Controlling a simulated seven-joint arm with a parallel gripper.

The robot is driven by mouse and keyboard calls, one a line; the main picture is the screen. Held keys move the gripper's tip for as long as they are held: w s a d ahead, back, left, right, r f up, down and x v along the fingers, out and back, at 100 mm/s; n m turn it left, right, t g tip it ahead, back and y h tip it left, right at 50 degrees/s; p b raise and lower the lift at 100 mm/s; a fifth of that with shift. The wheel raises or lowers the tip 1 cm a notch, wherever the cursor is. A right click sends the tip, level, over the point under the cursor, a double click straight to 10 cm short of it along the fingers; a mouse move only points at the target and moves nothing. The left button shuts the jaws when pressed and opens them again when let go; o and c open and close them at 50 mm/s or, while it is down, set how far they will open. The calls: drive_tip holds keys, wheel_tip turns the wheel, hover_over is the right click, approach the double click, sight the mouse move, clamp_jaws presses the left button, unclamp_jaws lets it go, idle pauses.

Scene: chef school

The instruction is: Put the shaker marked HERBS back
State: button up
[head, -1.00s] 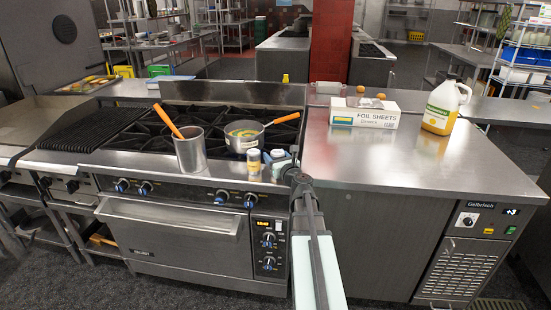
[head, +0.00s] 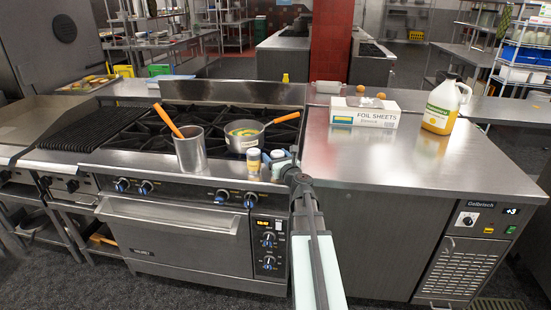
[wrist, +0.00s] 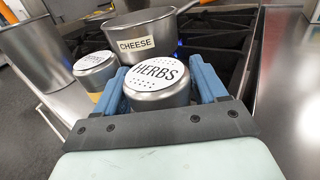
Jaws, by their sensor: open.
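The shaker marked HERBS (wrist: 158,78) has a white perforated lid and a metal body. In the wrist view it stands upright between the two blue fingers of my gripper (wrist: 170,90), one on each side. The gripper is open around it; whether a finger touches it I cannot tell. In the head view my gripper (head: 281,165) is at the front edge of the stove (head: 190,225) and partly hides the shaker. A second shaker (wrist: 95,70), with a white lid and a yellow band, stands just left of it; it also shows in the head view (head: 253,161). Its lid lettering is unclear.
A saucepan (wrist: 140,41) labelled CHEESE stands behind the shakers. A tall metal pot (head: 190,150) with an orange-handled utensil is to the left. On the right counter (head: 420,165) are a foil sheets box (head: 364,117) and a yellow jug (head: 441,108); its front is clear.

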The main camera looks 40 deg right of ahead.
drive_tip(key=s, duration=0.2)
drive_tip(key=s+a, duration=0.1)
drive_tip(key=s, duration=0.4)
drive_tip(key=shift+s+a, duration=0.2)
drive_tip(key=shift+a, duration=0.05)
